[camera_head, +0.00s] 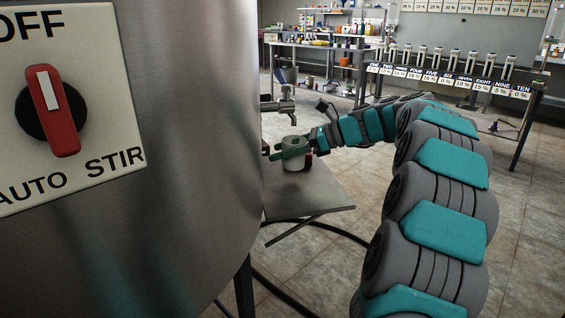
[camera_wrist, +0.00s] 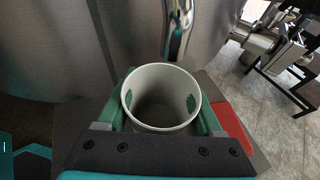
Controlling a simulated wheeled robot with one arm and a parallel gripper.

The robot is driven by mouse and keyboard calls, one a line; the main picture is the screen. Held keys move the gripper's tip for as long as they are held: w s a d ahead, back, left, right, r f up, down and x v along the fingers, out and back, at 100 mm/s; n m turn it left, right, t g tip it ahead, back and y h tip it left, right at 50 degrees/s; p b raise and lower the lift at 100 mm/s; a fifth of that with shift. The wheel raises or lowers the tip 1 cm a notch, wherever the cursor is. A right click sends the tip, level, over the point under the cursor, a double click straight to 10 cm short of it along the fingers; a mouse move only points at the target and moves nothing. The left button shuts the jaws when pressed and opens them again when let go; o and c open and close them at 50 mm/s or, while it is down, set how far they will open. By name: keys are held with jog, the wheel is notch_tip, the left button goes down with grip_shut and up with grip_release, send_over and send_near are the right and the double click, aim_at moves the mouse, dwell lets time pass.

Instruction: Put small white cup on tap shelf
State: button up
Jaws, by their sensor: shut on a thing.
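The small white cup (camera_head: 294,153) is upright between the fingers of my gripper (camera_head: 290,148), over the metal tap shelf (camera_head: 325,195) on the side of the tank. In the wrist view the cup (camera_wrist: 160,98) looks empty, and green finger pads grip it from both sides. The tap (camera_head: 279,106) is above the cup; in the wrist view its shiny spout (camera_wrist: 177,30) hangs just beyond the cup's far rim. The cup's base is very near the shelf, but I cannot tell whether it touches.
The steel tank (camera_head: 200,150) fills the left, with a red switch (camera_head: 53,110) on its panel. A black hose (camera_head: 330,232) runs below the shelf. A bench with several numbered dispensers (camera_head: 450,75) and a shelving table (camera_head: 320,45) stand behind.

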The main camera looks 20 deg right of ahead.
aim_at(284, 161)
jog(key=shift+w+f, duration=0.1)
jog(key=shift+f, duration=1.65)
jog(key=shift+f, duration=0.15)
jog(key=o, duration=1.3)
jog(key=shift+o, duration=0.2)
jog(key=shift+b, duration=0.3)
jog(key=shift+d+r, duration=0.25)
jog(key=p+v, duration=0.1)
jog(key=v, duration=1)
jog(key=shift+s+d+r, duration=0.1)
jog(key=shift+s+d, duration=0.1)
jog(key=shift+d, duration=0.05)
